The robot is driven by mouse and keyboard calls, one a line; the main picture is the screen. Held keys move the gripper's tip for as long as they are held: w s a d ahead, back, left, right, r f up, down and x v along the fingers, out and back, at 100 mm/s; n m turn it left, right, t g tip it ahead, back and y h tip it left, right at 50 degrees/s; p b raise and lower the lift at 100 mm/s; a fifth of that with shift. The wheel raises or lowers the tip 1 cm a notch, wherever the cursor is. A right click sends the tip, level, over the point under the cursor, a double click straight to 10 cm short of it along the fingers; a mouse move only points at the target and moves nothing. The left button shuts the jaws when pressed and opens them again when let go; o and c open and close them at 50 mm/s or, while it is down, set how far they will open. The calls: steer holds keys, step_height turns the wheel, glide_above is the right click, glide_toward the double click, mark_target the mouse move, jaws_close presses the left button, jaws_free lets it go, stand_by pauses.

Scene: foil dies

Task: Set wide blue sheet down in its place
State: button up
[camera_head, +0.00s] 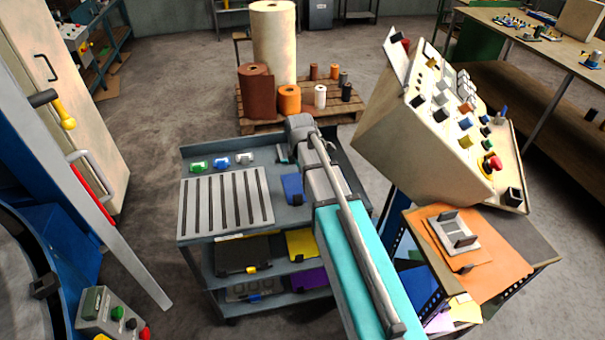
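A blue flat piece (291,189), perhaps the wide blue sheet, shows on the cart's top beside my arm. Part of it is hidden by the arm, and I cannot tell its full width. My arm reaches over the cart from the lower right. My gripper (283,153) is at its far end, pointing left, low over the cart's top and beyond the blue piece. Its fingers are too small to tell whether they are open or shut. A grey slotted rack (264,178) lies left of the blue piece. Small green (199,166), blue (220,162) and white (244,158) pieces sit behind the rack.
The cart's lower shelves hold dark trays (242,254), a yellow sheet (302,243) and a purple sheet (311,279). A control console (440,130) and an orange-topped bench (490,275) stand right. A pallet (250,126) with rolls is behind. A cabinet (75,95) stands left.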

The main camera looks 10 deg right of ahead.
steer(key=shift+r+p, duration=0.5)
steer(key=shift+r, duration=0.25)
steer(key=shift+s, duration=0.1)
steer(key=s+m, duration=1.6)
steer(key=m, duration=0.2)
steer(key=shift+d+y, duration=0.3)
steer(key=shift+d, duration=0.05)
steer(key=shift+w, duration=0.1)
stand_by(0.6)
